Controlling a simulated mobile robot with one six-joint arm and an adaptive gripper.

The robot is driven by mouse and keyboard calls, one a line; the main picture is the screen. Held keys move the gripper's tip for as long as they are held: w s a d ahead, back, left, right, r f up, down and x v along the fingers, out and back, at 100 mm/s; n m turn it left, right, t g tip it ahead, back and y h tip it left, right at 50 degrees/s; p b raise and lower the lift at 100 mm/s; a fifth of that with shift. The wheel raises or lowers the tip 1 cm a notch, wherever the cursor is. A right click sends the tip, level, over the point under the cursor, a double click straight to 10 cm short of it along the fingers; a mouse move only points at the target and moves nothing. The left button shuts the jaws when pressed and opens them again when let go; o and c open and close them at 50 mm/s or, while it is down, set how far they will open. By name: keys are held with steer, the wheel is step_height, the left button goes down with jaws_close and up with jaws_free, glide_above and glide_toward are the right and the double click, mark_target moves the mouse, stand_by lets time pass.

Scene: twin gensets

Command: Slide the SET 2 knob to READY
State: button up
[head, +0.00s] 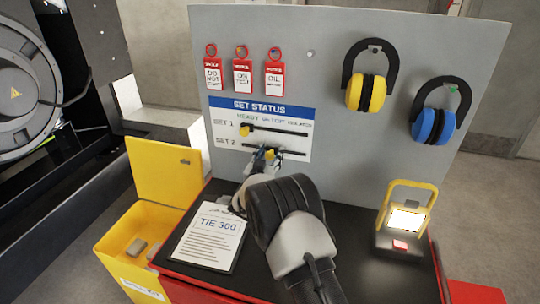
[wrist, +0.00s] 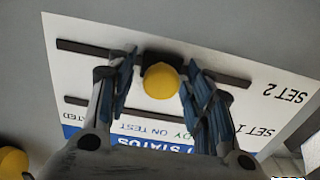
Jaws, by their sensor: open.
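The SET STATUS board (head: 262,128) is fixed on the grey upright panel, with columns READY, ON TEST and ISOLATED. The yellow SET 2 knob (wrist: 161,81) sits near the middle of its dark slot (wrist: 85,50), about under ON TEST. My gripper (head: 266,155) is at the SET 2 slot. In the wrist view, where the board appears upside down, my gripper (wrist: 160,66) is open with one finger on each side of the knob. Small gaps show beside the knob; contact is unclear. The yellow SET 1 knob (head: 244,131) is at the READY end of the upper slot.
Red tags (head: 242,76) hang above the board. Yellow earmuffs (head: 366,92) and blue earmuffs (head: 435,126) hang at right. A clipboard (head: 210,238) and a lit work lamp (head: 406,220) are on the dark bench top (head: 370,276). An open yellow box (head: 118,240) stands at left.

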steer(key=v, duration=1.2)
